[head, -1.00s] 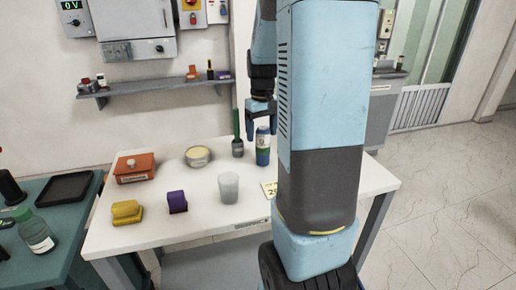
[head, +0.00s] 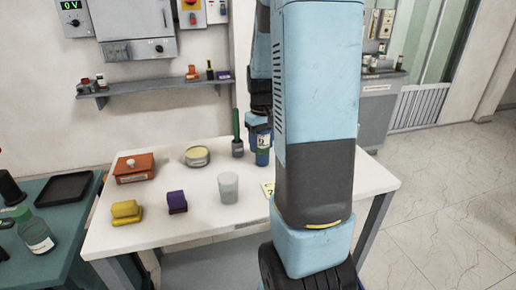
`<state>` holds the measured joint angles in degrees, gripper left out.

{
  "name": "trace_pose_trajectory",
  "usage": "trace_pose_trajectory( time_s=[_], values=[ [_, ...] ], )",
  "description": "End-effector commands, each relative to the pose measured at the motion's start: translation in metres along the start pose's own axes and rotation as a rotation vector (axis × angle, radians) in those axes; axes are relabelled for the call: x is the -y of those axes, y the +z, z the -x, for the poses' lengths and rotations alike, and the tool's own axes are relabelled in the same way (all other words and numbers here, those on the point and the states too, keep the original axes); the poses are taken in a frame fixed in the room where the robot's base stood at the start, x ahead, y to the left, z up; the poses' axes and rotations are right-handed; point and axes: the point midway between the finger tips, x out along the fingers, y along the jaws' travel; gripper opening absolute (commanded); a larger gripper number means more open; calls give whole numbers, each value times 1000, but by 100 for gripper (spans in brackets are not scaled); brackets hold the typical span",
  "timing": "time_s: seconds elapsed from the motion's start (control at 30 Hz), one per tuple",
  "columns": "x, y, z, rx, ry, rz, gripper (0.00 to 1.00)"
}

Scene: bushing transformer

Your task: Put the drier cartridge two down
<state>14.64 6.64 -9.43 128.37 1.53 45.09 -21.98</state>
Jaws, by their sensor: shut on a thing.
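The drier cartridge (head: 263,142) is a blue cylinder with a white label that seems to read 2. It is upright at the back of the white table, just left of my arm. My gripper (head: 258,122) points down and is shut on the cartridge's upper part. The cartridge's base is at or close to the table top; I cannot tell whether it touches. My arm hides part of the table to its right.
A round tin (head: 197,157), a translucent cup (head: 228,188), a purple block (head: 177,202), a yellow block (head: 126,212) and an orange box (head: 134,168) are on the table (head: 185,225).

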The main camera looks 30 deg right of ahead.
Motion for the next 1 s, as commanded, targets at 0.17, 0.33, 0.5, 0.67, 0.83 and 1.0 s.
trace_pose_trajectory(
  time_s=[0.17,0.33,0.5,0.67,0.83,1.0],
  values=[
    [0,0,0,0,0,0,24],
    [0,0,0,-1,0,1,8],
    [0,0,1,-1,0,1,8],
    [0,-1,12,-4,1,1,8],
    [-4,4,40,-6,1,-2,8],
    [-21,27,74,-5,2,-1,8]
  ],
)
